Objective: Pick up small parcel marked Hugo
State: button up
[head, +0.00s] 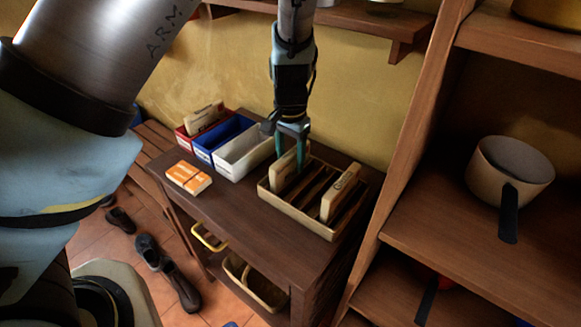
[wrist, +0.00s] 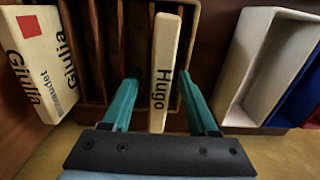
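The small parcel marked Hugo (wrist: 163,75) is a thin cream block standing on edge in a slot of the wooden rack (head: 308,223). In the wrist view its name reads along the near face. My gripper (wrist: 160,95) is open, with one teal finger on each side of this parcel and a visible gap on both sides. In the head view my gripper (head: 293,140) points down over the rack, and the Hugo parcel (head: 283,172) stands at its fingers. A second parcel, marked Giulia (wrist: 40,62), stands in the same rack, to the right in the head view.
Red (head: 187,139), blue (head: 222,138) and white (head: 244,152) bins stand left of the rack; the red one holds a parcel (head: 204,116). An orange-and-white box (head: 188,178) lies at the table's left. A shelf with a pot (head: 506,168) stands at right.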

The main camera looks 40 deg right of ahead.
grip_shut()
jog(key=shift+a+r, duration=0.1)
jog(key=shift+r, duration=0.05)
dwell(0.6)
